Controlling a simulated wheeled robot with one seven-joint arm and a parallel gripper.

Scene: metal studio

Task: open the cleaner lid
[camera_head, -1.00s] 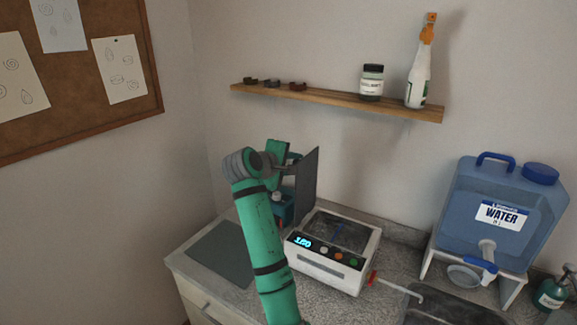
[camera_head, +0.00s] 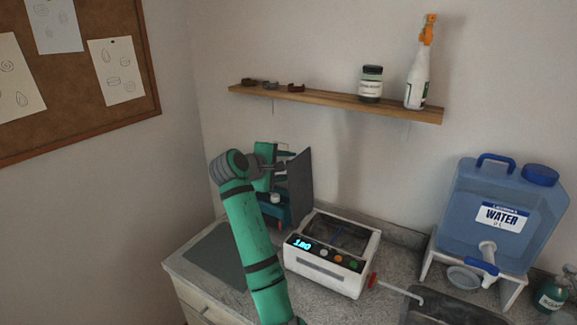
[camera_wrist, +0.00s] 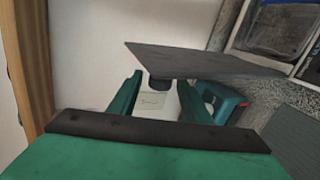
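The cleaner is a white box (camera_head: 322,272) with a lit display and coloured buttons, standing on the counter; its dark basin is uncovered. Its lid, a dark flat plate (camera_head: 300,182), stands raised, roughly upright, at the cleaner's left side. The lid (camera_wrist: 200,62) also shows in the wrist view, with a dark knob (camera_wrist: 159,83) on its near face. My gripper (camera_wrist: 155,88) is open, its two green fingers spread on either side of the knob. I cannot tell whether they touch it. In the head view my gripper (camera_head: 279,166) is left of the lid, its fingertips partly hidden.
A teal object (camera_head: 274,211) stands behind my arm, left of the cleaner. A grey mat (camera_head: 216,256) lies at the counter's left. A blue water container (camera_head: 500,200) stands right, by the sink (camera_head: 450,308). A wooden shelf (camera_head: 335,103) with bottles hangs above.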

